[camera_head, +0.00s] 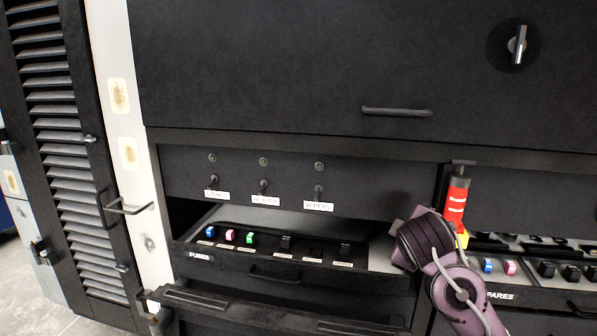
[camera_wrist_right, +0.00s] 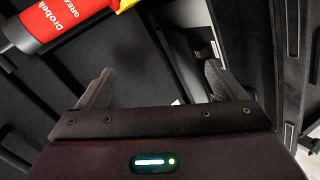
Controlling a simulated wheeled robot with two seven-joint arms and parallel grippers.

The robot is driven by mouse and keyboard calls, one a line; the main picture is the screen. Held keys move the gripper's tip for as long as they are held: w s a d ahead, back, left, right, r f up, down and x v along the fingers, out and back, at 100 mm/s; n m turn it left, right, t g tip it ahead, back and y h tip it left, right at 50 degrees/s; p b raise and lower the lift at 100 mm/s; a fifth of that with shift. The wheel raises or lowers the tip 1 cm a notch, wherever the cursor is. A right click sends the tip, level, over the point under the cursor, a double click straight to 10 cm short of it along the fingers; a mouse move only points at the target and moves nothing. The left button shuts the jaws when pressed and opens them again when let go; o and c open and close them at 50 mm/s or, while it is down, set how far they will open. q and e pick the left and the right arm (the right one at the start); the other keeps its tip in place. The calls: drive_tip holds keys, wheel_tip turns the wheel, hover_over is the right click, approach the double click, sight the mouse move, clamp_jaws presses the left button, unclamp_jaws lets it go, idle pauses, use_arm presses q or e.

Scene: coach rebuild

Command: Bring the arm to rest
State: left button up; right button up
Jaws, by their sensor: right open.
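My right arm (camera_head: 456,284), purple and dark, comes in from the lower right in the head view. Its right gripper (camera_head: 412,240) is in front of the right end of the open fuse drawer (camera_head: 240,262), beside a red grease cartridge (camera_head: 456,203). The finger tips are hard to make out there. In the right wrist view the two fingers of the gripper (camera_wrist_right: 160,84) stand wide apart with nothing between them. The red cartridge (camera_wrist_right: 62,22) shows at the upper left of that view, outside the fingers. My left gripper is not in view.
The fuse drawer holds several coloured and black fuses. A second drawer labelled SPARES (camera_head: 540,296) stands at the right. Above are three toggle switches (camera_head: 263,186), a dark panel with a handle (camera_head: 396,112) and a knob (camera_head: 517,45). A louvred door (camera_head: 62,130) is at left.

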drive_tip(key=s+a+f+m+g+y, duration=0.1)
drive_tip(key=s+a+f+g+y, duration=0.15)
drive_tip(key=s+f, duration=0.6)
drive_tip(key=s+a+f+m+g+y, duration=0.1)
drive_tip(key=s+f+m+g, duration=0.25)
drive_tip(key=s+f, duration=0.7)
drive_tip(key=s+f+m+g, duration=0.2)
drive_tip(key=s+f+m, duration=0.2)
drive_tip(key=s+f, duration=0.65)
drive_tip(key=s+f+g, duration=0.1)
drive_tip(key=s+f, duration=0.2)
drive_tip(key=f, duration=1.2)
drive_tip(key=s+f, duration=0.3)
drive_tip(key=f, duration=1.1)
drive_tip(key=s+d+f, duration=0.1)
drive_tip(key=s+f, duration=0.7)
drive_tip(key=s, duration=0.1)
drive_tip(key=s+d+f+g, duration=0.1)
drive_tip(key=s+d+f, duration=0.1)
drive_tip(key=s+f, duration=0.6)
drive_tip(key=shift+s+d+f, duration=0.25)
drive_tip(key=shift+s, duration=0.7)
